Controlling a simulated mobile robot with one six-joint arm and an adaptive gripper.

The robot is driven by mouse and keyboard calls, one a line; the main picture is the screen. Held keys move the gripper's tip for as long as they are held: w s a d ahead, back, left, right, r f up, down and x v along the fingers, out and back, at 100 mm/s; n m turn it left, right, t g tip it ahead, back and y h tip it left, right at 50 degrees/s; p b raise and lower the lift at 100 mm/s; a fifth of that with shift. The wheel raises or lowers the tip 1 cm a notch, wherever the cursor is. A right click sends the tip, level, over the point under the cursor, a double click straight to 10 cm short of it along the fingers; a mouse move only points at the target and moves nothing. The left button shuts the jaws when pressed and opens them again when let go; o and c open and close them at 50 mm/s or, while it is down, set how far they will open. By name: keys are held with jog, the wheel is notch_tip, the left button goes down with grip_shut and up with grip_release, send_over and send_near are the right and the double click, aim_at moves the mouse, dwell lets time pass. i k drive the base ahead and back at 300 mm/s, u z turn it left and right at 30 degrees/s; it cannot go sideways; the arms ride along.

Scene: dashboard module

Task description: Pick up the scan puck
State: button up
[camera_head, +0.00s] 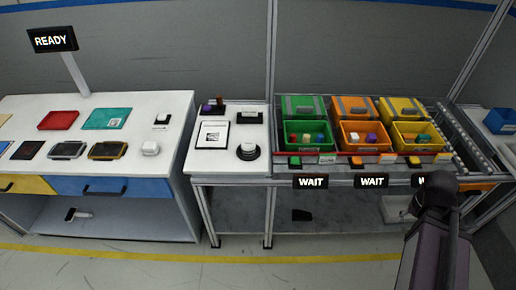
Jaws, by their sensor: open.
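A round black piece with a white top (248,151) sits at the front right of the small white table. It looks like the scan puck, though its label is too small to read. My gripper (437,190) is at the lower right, at the end of my dark arm, in front of the yellow bin. It is open, far to the right of the round piece and apart from it. Its fingertips are small and dark here, and nothing shows held in it.
A white sheet with a printed code (213,134) lies left of the round piece; a purple-and-brown item (212,106) stands behind it. Green (305,135), orange (363,135) and yellow (412,135) bins fill the rack at right.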

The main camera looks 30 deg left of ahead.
aim_at(247, 146)
jog(key=z, duration=0.2)
jog(key=k, duration=1.25)
jog(key=u, duration=1.15)
jog(key=i, duration=1)
jog(key=u, duration=0.05)
